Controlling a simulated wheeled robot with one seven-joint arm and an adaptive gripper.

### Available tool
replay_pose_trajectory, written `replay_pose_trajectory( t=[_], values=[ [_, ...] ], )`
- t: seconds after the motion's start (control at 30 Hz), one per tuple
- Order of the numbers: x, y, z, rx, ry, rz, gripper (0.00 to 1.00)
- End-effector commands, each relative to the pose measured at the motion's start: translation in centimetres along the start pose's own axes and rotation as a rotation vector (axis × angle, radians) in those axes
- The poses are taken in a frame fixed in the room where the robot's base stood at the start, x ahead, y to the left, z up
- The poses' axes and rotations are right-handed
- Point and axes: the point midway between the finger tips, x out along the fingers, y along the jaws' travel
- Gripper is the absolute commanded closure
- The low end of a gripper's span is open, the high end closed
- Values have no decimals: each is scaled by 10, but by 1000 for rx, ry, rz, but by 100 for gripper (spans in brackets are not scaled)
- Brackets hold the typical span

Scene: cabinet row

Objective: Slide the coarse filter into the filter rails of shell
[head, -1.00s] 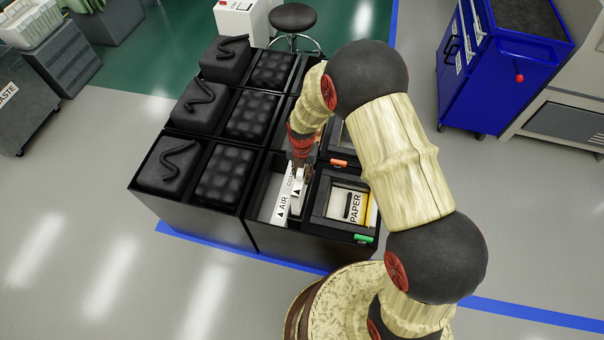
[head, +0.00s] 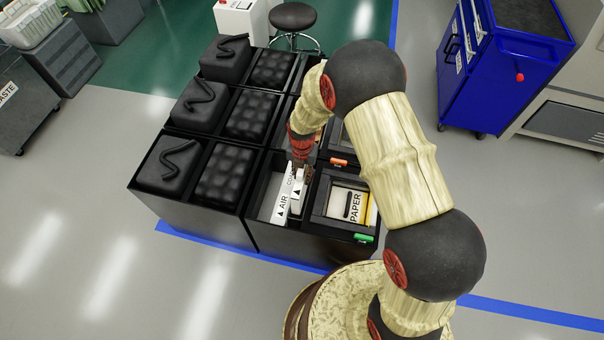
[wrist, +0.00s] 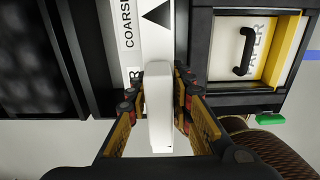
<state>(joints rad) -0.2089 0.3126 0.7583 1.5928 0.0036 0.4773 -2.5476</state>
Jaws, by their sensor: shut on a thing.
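The coarse filter is a white slab; its end (wrist: 159,110) is between my fingers in the wrist view. A strip reading COARS, cut off, lies just left of an arrow in the wrist view. My gripper (wrist: 160,118) is shut on the filter from above; in the head view it (head: 301,168) is over the bay. The rails are hidden, so how the filter sits in them cannot be told.
Right of the bay is a compartment with a PAPER panel (head: 347,203), a black handle and a green tab (head: 363,238). An orange tab (head: 338,162) is behind it. Black padded units (head: 225,178) fill the left. Open floor lies in front.

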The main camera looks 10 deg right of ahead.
Motion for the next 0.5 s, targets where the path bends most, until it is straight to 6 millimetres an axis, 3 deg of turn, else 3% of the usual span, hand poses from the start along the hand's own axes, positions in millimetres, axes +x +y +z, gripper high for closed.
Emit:
replay_pose_trajectory(
  t=[0.5],
  values=[
    [12, 0, 0, 0, -1, 1, 100]
  ],
)
